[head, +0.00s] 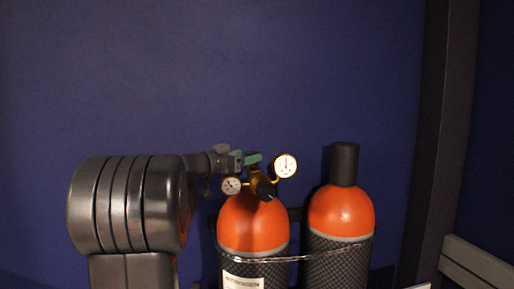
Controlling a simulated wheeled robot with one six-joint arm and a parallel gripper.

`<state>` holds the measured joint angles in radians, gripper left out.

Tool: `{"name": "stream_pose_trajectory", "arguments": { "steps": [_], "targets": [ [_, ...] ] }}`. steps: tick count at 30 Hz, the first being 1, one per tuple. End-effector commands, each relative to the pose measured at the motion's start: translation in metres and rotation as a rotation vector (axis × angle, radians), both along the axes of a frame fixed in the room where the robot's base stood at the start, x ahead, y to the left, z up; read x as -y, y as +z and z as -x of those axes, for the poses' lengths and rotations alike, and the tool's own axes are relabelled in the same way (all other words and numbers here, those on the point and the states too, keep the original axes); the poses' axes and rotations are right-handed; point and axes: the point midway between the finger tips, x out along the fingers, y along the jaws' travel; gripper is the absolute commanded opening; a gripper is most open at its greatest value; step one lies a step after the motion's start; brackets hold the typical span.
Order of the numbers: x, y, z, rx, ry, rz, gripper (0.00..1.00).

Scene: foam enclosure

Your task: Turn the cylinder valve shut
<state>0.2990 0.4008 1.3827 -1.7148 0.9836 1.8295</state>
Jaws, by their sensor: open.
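An orange-topped gas cylinder (252,222) stands upright at the lower middle of the head view. A brass regulator (263,187) with two round gauges sits at its top. One gauge (285,166) is to the upper right, the smaller one (231,185) to the left. My gripper (251,159) reaches in from the left, just above the regulator and between the gauges, with green on its fingers. It is open. The valve's handle cannot be made out, and I cannot tell whether the fingers touch the valve.
A second orange-topped cylinder (341,212) with a black cap (344,164) stands close at the right. A chain (300,257) runs across both cylinders. A dark blue wall (230,70) is behind, with a dark post (440,140) at right. Space above the cylinders is clear.

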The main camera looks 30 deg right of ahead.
Motion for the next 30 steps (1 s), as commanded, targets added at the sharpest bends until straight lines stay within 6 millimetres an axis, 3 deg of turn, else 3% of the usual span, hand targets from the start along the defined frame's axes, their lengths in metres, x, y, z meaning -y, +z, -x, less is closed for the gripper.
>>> {"name": "stream_pose_trajectory", "arguments": {
  "steps": [3,9,22,28,30],
  "targets": [
    [0.024,0.004,-0.007,-0.003,-0.003,0.000,0.70],
    [0.049,0.002,-0.015,-0.002,-0.001,0.000,0.70],
    [0.057,0.000,-0.018,-0.001,0.001,0.000,0.70],
    [0.057,0.000,-0.018,-0.001,0.001,0.000,0.31],
    [0.057,0.000,-0.018,-0.001,0.001,0.000,0.26]
  ]
}}
